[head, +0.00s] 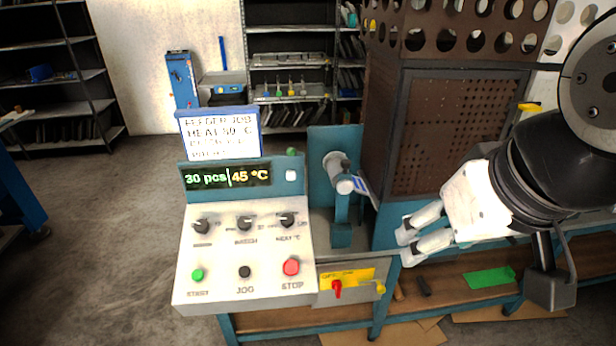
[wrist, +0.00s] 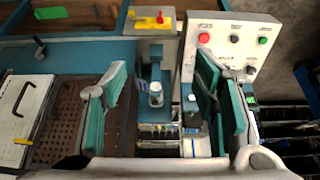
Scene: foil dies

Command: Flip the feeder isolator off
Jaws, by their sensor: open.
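The feeder isolator is a small red handle (head: 337,290) on a yellow plate (head: 361,274), fixed to a grey box at the lower right of the white control panel. The handle looks roughly upright; the plate's lettering is too small to read surely. In the wrist view the red handle (wrist: 160,17) and yellow plate (wrist: 146,23) are at the top middle, seen from the other side. My gripper (head: 408,246) is open and empty, up and to the right of the isolator, apart from it. In the wrist view its two teal-padded fingers (wrist: 162,80) stand wide apart.
The control panel (head: 222,272) carries knobs, a green button, a black button and a red STOP button (head: 291,267) near the isolator. A teal press post (head: 342,235) stands behind it. A perforated brown guard (head: 450,130) rises beside my arm. Floor lies open at left.

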